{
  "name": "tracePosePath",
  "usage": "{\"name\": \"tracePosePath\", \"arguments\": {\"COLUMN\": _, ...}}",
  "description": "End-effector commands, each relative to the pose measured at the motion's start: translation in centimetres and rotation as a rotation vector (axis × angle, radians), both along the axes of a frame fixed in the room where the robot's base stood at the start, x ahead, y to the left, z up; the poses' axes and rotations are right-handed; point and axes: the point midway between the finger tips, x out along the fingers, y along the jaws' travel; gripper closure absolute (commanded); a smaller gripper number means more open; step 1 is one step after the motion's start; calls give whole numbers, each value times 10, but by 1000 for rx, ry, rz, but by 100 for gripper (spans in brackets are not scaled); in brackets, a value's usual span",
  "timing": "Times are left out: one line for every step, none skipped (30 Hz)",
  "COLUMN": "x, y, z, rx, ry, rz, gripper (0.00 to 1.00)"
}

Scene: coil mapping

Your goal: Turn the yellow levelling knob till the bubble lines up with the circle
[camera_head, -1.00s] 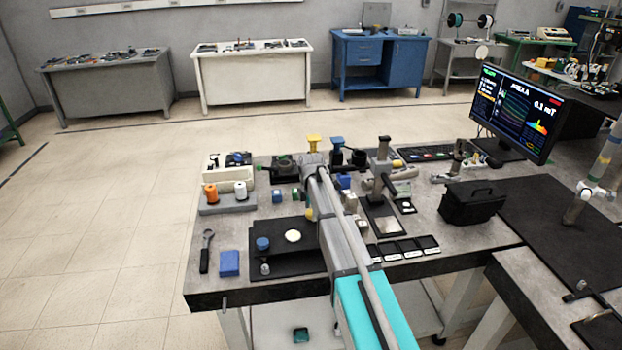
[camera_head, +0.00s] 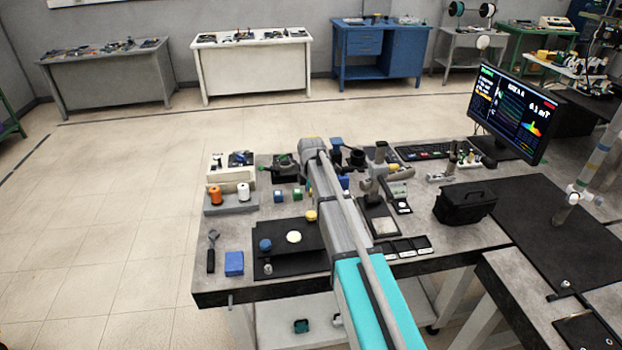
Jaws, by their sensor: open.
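The yellow levelling knob (camera_head: 311,215) is at the back right corner of a black levelling plate (camera_head: 290,262) on the bench, close beside my arm. A pale round disc (camera_head: 293,237), which looks like the bubble level, sits on the plate. The bubble and circle are too small to make out. A blue knob (camera_head: 264,245) and a grey knob (camera_head: 267,269) stand at the plate's left side. My arm reaches forward past the plate's right side and covers part of it. My gripper is hidden at the arm's far end, beyond the yellow knob.
A wrench (camera_head: 211,252) and a blue block (camera_head: 234,263) lie left of the plate. Orange and white spools (camera_head: 215,196) stand behind it. Black trays (camera_head: 404,248), a black bag (camera_head: 466,202) and a monitor (camera_head: 510,112) are to the right.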

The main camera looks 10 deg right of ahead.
Motion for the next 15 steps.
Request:
{"name": "tracePosePath", "arguments": {"x": 0, "y": 0, "z": 9, "rx": 0, "ry": 0, "rz": 0, "gripper": 13}}
{"name": "tracePosePath", "arguments": {"x": 0, "y": 0, "z": 11, "rx": 0, "ry": 0, "rz": 0, "gripper": 13}}
{"name": "tracePosePath", "arguments": {"x": 0, "y": 0, "z": 14, "rx": 0, "ry": 0, "rz": 0, "gripper": 13}}
{"name": "tracePosePath", "arguments": {"x": 0, "y": 0, "z": 17, "rx": 0, "ry": 0, "rz": 0, "gripper": 13}}
{"name": "tracePosePath", "arguments": {"x": 0, "y": 0, "z": 19, "rx": 0, "ry": 0, "rz": 0, "gripper": 13}}
{"name": "tracePosePath", "arguments": {"x": 0, "y": 0, "z": 23, "rx": 0, "ry": 0, "rz": 0, "gripper": 13}}
{"name": "tracePosePath", "arguments": {"x": 0, "y": 0, "z": 25, "rx": 0, "ry": 0, "rz": 0, "gripper": 13}}
{"name": "tracePosePath", "arguments": {"x": 0, "y": 0, "z": 28, "rx": 0, "ry": 0, "rz": 0, "gripper": 13}}
{"name": "tracePosePath", "arguments": {"x": 0, "y": 0, "z": 31, "rx": 0, "ry": 0, "rz": 0, "gripper": 13}}
{"name": "tracePosePath", "arguments": {"x": 0, "y": 0, "z": 33, "rx": 0, "ry": 0, "rz": 0, "gripper": 13}}
{"name": "tracePosePath", "arguments": {"x": 0, "y": 0, "z": 35, "rx": 0, "ry": 0, "rz": 0, "gripper": 13}}
{"name": "tracePosePath", "arguments": {"x": 0, "y": 0, "z": 38, "rx": 0, "ry": 0, "rz": 0, "gripper": 13}}
{"name": "tracePosePath", "arguments": {"x": 0, "y": 0, "z": 40, "rx": 0, "ry": 0, "rz": 0, "gripper": 13}}
{"name": "tracePosePath", "arguments": {"x": 0, "y": 0, "z": 41, "rx": 0, "ry": 0, "rz": 0, "gripper": 13}}
{"name": "tracePosePath", "arguments": {"x": 0, "y": 0, "z": 43, "rx": 0, "ry": 0, "rz": 0, "gripper": 13}}
